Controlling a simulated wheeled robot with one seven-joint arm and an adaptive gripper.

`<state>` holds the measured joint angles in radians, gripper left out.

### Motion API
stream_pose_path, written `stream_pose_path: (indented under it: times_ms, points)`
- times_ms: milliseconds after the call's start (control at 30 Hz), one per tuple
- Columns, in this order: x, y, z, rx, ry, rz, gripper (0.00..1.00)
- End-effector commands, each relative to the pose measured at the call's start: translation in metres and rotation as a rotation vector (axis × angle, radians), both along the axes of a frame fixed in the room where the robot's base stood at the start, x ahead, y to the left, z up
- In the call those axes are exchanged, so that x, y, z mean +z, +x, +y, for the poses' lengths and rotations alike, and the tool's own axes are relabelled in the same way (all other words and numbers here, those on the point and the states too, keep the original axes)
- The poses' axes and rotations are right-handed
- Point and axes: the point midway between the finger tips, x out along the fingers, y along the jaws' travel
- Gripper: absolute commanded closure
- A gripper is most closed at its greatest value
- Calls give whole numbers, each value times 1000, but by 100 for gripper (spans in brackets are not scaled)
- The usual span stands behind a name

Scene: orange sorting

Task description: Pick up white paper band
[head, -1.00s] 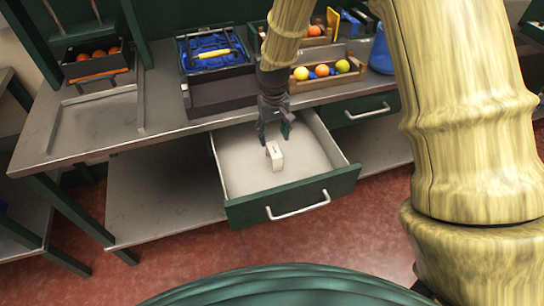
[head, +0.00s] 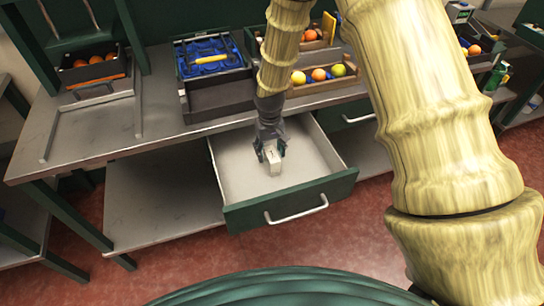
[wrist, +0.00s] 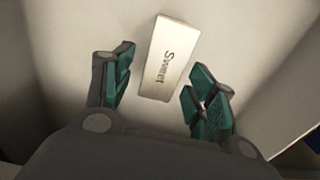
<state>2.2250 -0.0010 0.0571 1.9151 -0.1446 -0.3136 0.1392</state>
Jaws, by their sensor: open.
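The white paper band (head: 273,163) is a small pale block-like piece in the open drawer (head: 232,178). In the wrist view the band (wrist: 166,58) carries dark lettering that seems to read "Sweet", and it lies tilted on the pale drawer floor. My gripper (head: 269,153) is inside the drawer, right at the band. In the wrist view its green-padded fingers (wrist: 157,92) are open, one on each side of the band's near end, with gaps left and right. The band's underside is hidden.
The green drawer front (head: 292,200) and side walls surround my gripper.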

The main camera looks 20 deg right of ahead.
Motion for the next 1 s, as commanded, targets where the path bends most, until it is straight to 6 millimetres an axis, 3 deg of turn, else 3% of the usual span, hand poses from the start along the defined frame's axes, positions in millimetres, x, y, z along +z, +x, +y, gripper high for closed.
stream_pose_path:
  times_ms: [300,700,900,1000]
  points:
    - [-32,-3,-1,1,-1,1,43]
    - [-40,-3,-1,0,0,0,43]
    - [-40,-3,-1,0,0,0,80]
    - [-40,-3,-1,0,0,0,80]
